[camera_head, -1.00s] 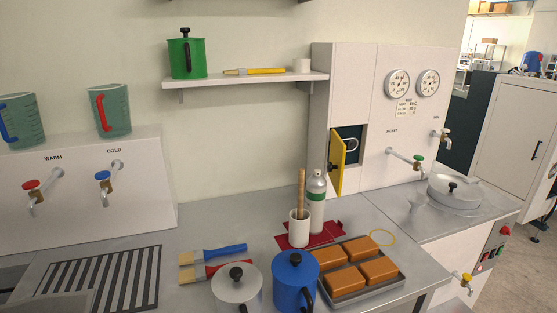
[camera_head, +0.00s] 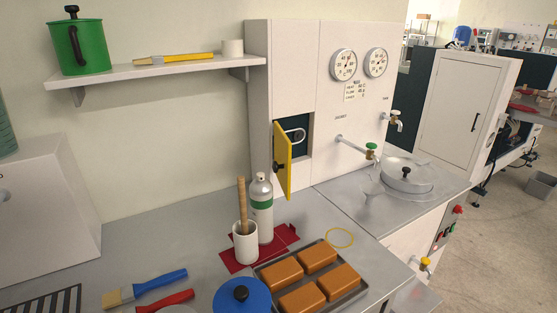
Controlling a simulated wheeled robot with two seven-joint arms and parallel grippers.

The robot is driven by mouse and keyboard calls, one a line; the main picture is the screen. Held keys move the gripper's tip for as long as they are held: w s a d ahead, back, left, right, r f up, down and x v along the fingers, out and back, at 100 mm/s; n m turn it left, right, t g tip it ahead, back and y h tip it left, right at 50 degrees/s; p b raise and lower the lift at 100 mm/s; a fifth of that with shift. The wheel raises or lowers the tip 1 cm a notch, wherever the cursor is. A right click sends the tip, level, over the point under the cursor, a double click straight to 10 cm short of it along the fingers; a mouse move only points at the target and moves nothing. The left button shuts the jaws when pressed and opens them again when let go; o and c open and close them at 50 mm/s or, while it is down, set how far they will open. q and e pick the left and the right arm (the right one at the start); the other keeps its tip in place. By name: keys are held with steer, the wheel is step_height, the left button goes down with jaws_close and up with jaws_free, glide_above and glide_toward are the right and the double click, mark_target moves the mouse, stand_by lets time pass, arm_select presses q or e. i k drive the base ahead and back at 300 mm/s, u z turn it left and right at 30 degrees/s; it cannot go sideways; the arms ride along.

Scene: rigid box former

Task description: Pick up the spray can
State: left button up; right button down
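The spray can (camera_head: 262,213) is a silver-white cylinder with a green band and a narrow capped top. It stands upright on a red mat (camera_head: 291,233) on the grey counter. A white cup (camera_head: 245,246) with a wooden handle (camera_head: 241,196) sticking up stands just in front and to the left of it, covering part of its lower left side. Neither of my grippers shows in the head view.
A tray (camera_head: 362,292) of orange-brown blocks lies in front and to the right of the can. A blue lidded pot (camera_head: 242,297) stands in front. Brushes (camera_head: 150,287) lie at left. A yellow cabinet door (camera_head: 284,162) stands open behind.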

mark_target(260, 193)
steer(key=u, duration=2.45)
steer(key=k, duration=0.95)
steer(key=z, duration=1.5)
steer(key=i, duration=0.5)
steer(key=u, duration=0.05)
